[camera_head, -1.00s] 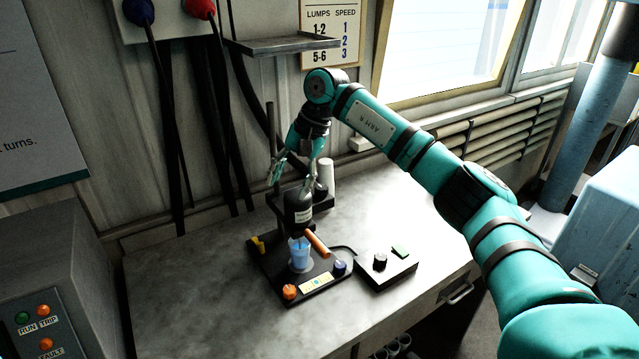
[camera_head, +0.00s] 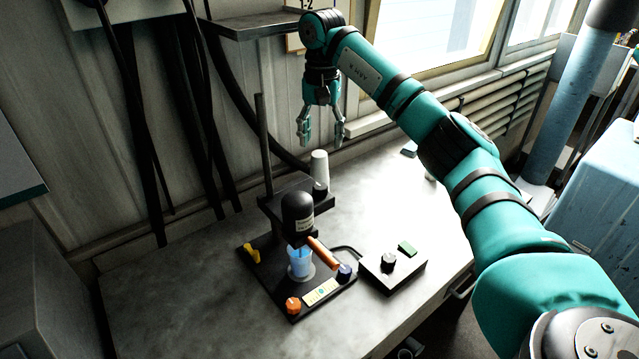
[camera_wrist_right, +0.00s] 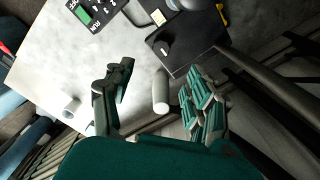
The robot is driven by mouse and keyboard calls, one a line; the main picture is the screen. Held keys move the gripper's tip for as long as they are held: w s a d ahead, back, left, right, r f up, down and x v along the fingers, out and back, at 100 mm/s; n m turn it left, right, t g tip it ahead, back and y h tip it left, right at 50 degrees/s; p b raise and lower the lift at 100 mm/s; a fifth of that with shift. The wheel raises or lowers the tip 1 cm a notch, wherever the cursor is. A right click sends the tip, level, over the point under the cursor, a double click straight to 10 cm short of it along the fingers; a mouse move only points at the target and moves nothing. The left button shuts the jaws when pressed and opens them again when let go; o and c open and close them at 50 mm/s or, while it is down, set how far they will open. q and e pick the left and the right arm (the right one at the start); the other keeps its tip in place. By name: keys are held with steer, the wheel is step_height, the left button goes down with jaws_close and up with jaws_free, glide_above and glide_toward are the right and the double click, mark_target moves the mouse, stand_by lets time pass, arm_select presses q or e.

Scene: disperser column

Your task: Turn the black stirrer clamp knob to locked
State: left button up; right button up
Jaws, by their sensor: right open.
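The stirrer (camera_head: 298,215) has a black motor head on a bracket clamped to an upright rod. A small black knob (camera_head: 320,188) sits on the bracket behind the motor; it also shows as a dark knob on the black bracket in the right wrist view (camera_wrist_right: 164,46). I cannot read whether it is locked. My right gripper (camera_head: 321,143) is open and empty, pointing down above and behind the bracket, apart from the knob. In the right wrist view its fingers (camera_wrist_right: 160,80) are spread on either side of a white cylinder (camera_wrist_right: 161,92). My left gripper is not in view.
The white cylinder stands behind the knob. Below the motor are a blue beaker (camera_head: 301,262) and an orange handle (camera_head: 322,252) on a black base (camera_head: 300,310). The left tabletop (camera_head: 180,290) is clear.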

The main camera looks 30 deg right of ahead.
glide_toward(320, 186)
step_height(320, 186, down, 8)
steer(key=p, duration=0.3)
steer(key=shift+s+f, duration=0.1)
steer(key=shift+f, duration=0.1)
steer(key=shift+f+p, duration=0.3)
steer(key=shift+f, duration=0.15)
steer(key=c, duration=1.1)
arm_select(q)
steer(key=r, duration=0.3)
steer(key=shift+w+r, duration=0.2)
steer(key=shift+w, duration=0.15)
arm_select(e)
steer(key=shift+c, duration=0.2)
